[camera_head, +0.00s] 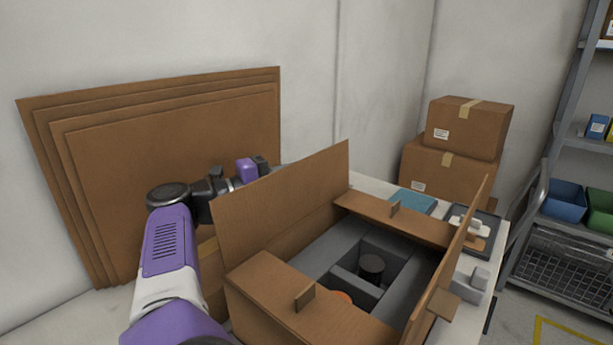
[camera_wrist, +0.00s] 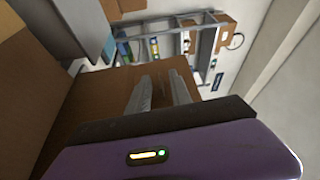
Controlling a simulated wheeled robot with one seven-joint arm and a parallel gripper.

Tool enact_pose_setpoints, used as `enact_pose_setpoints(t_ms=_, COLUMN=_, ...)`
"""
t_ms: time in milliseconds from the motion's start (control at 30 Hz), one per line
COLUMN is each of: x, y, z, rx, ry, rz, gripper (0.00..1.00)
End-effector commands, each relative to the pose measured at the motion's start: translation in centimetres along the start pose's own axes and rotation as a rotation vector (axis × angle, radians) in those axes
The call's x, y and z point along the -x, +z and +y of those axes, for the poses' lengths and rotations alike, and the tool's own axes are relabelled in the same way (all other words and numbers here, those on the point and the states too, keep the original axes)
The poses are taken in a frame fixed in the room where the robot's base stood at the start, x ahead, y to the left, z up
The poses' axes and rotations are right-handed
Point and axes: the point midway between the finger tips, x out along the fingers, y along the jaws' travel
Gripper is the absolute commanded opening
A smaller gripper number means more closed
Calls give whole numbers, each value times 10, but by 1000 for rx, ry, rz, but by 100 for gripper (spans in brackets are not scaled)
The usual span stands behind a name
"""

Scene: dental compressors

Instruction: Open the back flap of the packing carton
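The packing carton (camera_head: 246,304) stands open-topped on the table. Its tall wall-side flap (camera_head: 285,200), which looks like the back flap, stands up, and so does the opposite flap (camera_head: 452,262). The near end flap (camera_head: 300,306) and far end flap (camera_head: 393,217) lie roughly level, each with a small tab. My gripper is behind the wall-side flap in the head view, its fingertips hidden there. In the wrist view my gripper (camera_wrist: 161,84) shows two grey fingers apart, nothing visible between them, in front of a brown cardboard surface (camera_wrist: 95,100). Contact with the flap cannot be told.
Large flat cardboard sheets (camera_head: 165,135) lean on the wall behind my arm. Grey dividers and a dark round part (camera_head: 371,267) are inside the carton. Closed boxes (camera_head: 465,130), a teal item (camera_head: 412,203) and a dark tray (camera_head: 485,238) are beyond. Shelves (camera_head: 570,150) stand right.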

Motion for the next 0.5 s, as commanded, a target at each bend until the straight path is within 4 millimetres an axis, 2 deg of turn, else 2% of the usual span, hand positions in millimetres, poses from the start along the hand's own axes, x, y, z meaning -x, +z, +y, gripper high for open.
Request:
enact_pose_setpoints(t_ms=367, x=52, y=1, z=2, rx=0, ry=0, rz=-4, gripper=25)
enact_pose_setpoints(t_ms=500, x=57, y=2, z=6, rx=-3, ry=0, rz=-3, gripper=25)
